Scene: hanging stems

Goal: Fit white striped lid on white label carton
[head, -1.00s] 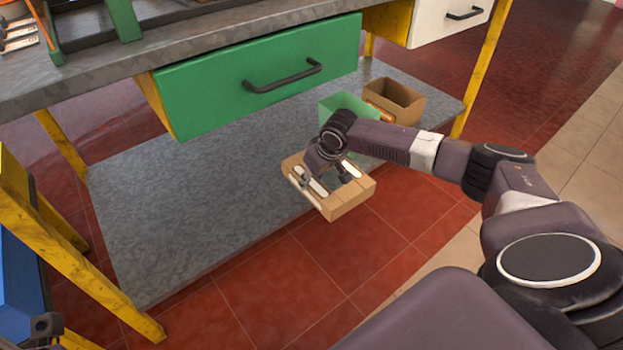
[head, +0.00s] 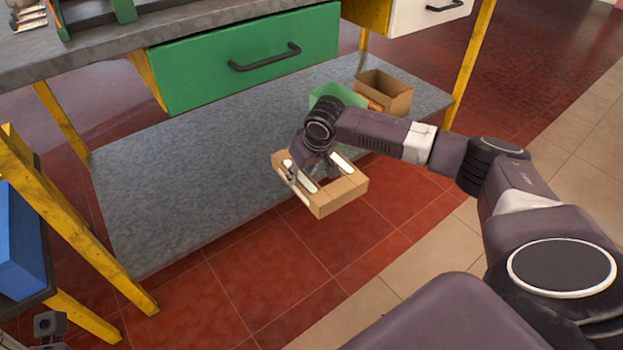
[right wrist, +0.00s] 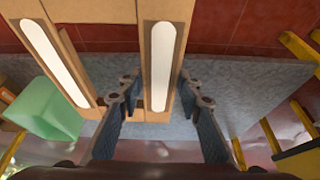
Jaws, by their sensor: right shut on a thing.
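My right gripper (head: 312,170) is shut on a shallow cardboard lid (head: 340,196) with white stripes. It holds the lid above the front edge of the low grey shelf. In the right wrist view two white stripes show on the lid (right wrist: 100,72), and the fingers (right wrist: 158,84) are on either side of the strip with the right-hand stripe. An open brown carton (head: 396,96) stands at the back right of the shelf, with an orange patch low on its side. I see no white label on it. A dark grey part at the lower left corner may be my left gripper (head: 46,324); its fingers do not show clearly.
A green open box (head: 326,98) stands beside the brown carton. A green drawer (head: 245,65) hangs above the shelf, and yellow legs (head: 470,70) stand at its ends. The shelf's left and middle (head: 180,200) are bare. A blue box (head: 20,245) is at the left.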

